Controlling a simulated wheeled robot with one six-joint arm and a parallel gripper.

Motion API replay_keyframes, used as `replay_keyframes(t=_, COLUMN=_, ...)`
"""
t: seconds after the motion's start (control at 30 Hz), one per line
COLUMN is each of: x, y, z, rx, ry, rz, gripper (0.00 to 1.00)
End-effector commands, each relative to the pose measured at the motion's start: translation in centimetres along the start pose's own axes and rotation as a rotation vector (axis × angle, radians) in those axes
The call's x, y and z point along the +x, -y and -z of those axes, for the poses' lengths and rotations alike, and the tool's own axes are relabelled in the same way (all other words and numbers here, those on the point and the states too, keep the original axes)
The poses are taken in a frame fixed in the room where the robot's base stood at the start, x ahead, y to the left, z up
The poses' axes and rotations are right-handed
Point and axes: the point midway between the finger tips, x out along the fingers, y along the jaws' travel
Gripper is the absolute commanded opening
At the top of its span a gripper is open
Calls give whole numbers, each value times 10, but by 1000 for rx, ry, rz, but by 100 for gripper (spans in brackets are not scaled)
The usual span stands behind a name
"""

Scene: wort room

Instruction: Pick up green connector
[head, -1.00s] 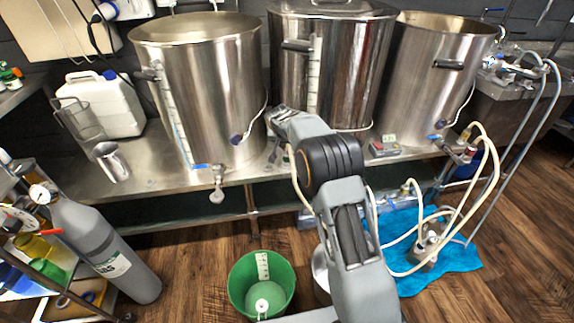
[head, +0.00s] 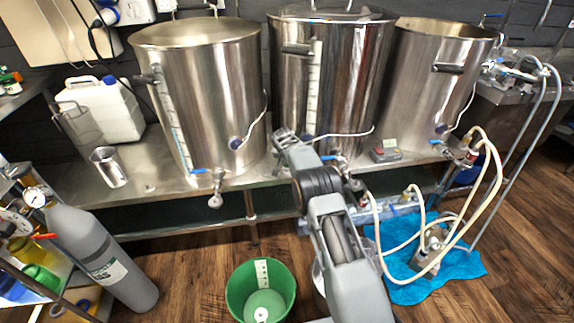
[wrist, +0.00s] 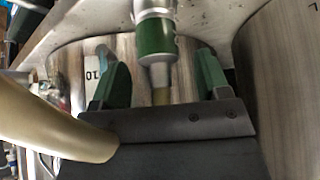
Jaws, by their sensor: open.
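The green connector (wrist: 154,36), a metal cylinder with a wide green band and a narrower grey stem below it, shows at the top middle of the wrist view. My gripper (wrist: 156,68) is open, with one green-padded finger on each side of the connector's lower stem. Gaps show between the stem and both fingers, so nothing is gripped. In the head view my gripper (head: 283,140) is in front of the lower part of the middle kettle. I cannot make out the connector in the head view.
A pale hose (wrist: 60,125) crosses the wrist view's lower left, close to my gripper. The steel kettles (head: 205,95) stand on a steel bench (head: 150,195). A green bucket (head: 262,290) and a grey gas cylinder (head: 95,255) stand on the floor.

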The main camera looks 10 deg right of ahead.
Motion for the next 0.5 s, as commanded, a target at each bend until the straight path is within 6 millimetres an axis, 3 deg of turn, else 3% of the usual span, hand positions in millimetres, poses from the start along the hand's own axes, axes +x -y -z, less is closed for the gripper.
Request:
replay_keyframes(t=0.2, x=20, y=0, z=0, rx=0, ry=0, rz=0, gripper=69)
replay_keyframes(t=0.5, x=24, y=0, z=0, rx=0, ry=0, rz=0, gripper=69)
